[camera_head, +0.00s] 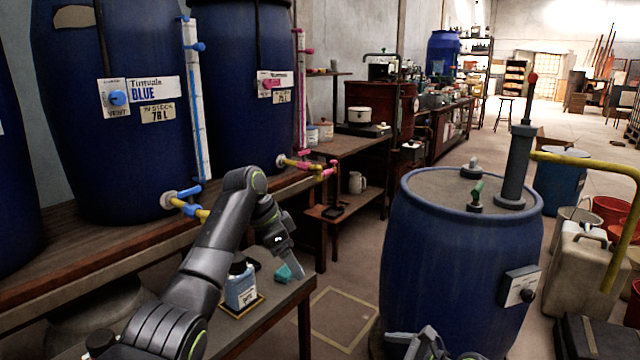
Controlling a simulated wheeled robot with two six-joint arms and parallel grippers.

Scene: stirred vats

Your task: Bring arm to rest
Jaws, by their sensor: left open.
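My left arm (205,265) comes in from the lower left, bent at a raised elbow. Its left gripper (294,270) points downward above the small side table (282,312). The gripper is open, seen edge-on, and nothing shows held in it. A teal object (287,273) shows right beside the fingers; whether they touch it I cannot tell. A blue-and-white labelled bottle (240,288) stands left of the gripper on the table, partly behind my arm.
A large blue drum (455,265) with a pump column (517,165) stands at right. Blue vats (125,150) with taps (185,203) stand on a wooden bench at left. A yellow pipe (590,162) and pale jerrycan (572,265) are farther right. Floor shows between table and drum.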

